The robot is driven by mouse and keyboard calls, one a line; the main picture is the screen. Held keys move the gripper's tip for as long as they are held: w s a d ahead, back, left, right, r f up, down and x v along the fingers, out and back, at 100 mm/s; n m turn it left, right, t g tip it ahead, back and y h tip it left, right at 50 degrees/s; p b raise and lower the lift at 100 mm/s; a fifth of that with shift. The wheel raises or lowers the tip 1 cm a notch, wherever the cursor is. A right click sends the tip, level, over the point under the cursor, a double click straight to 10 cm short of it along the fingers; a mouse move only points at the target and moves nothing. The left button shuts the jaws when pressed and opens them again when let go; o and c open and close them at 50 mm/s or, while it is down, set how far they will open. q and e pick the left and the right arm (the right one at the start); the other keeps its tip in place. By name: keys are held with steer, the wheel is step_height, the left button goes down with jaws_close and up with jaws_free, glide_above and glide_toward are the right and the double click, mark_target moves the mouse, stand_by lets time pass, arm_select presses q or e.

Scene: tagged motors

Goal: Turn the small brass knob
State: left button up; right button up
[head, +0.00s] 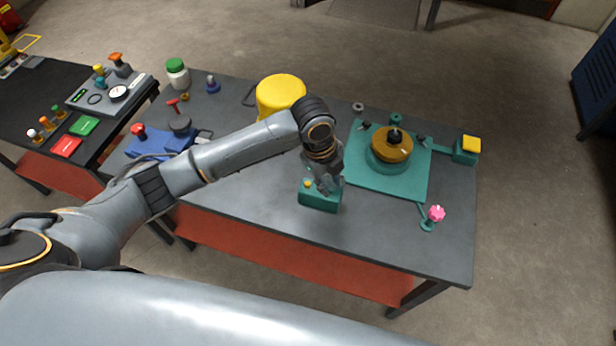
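A small brass-yellow knob (308,184) shows on the top left of a teal box (320,202) near the front of the dark table. My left gripper (327,187) points down over the box, just right of the knob. It looks apart from the knob, though whether it touches the box is hard to tell. The gripper hides part of the box top. Its fingers are too small and overlapped to show whether they are open or shut. My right gripper is out of view.
A teal plate (385,190) with a round brass-topped fixture (391,146) lies to the right. A yellow canister (280,95) is behind my arm.

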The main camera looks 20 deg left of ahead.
mark_target(307, 183)
arm_select(q)
steer(key=w+a+r+m+y, duration=0.2)
steer(key=w+a+r+m, duration=0.2)
steer(key=a+r, duration=0.25)
steer(key=shift+g, duration=0.4)
step_height(307, 183, down, 13)
steer(key=p, duration=0.3)
steer(key=shift+s+f+p, duration=0.1)
steer(key=shift+s+p, duration=0.05)
steer(key=shift+p, duration=0.25)
steer(key=shift+f, duration=0.35)
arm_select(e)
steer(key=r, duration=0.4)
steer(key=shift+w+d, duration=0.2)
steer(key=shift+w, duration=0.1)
arm_select(q)
steer(key=shift+c, duration=0.3)
jaws_close()
